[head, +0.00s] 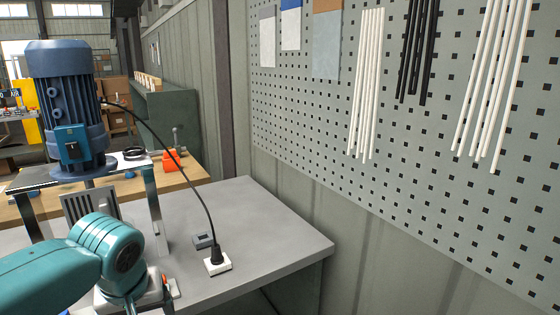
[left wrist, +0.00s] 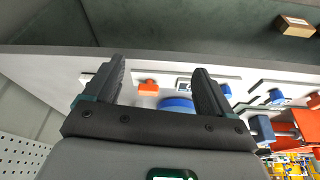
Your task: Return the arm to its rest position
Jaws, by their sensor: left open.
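My left arm, teal, comes in from the lower left of the head view, bent above the near part of the grey bench (head: 262,218). Its gripper end is largely hidden or cut off at the bottom of that view. In the left wrist view my left gripper (left wrist: 158,68) is open, with two dark fingers well apart and nothing held between them. Beyond the fingers are an orange part (left wrist: 148,87) and a blue round part (left wrist: 177,103) by a pale surface. My right gripper shows in neither view.
A blue motor (head: 66,95) stands on a metal frame close behind my arm. A black cable (head: 190,165) runs down to a plug in a white socket (head: 217,263); a small grey box (head: 203,241) is beside it. A pegboard (head: 320,110) with hanging rods is on the right.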

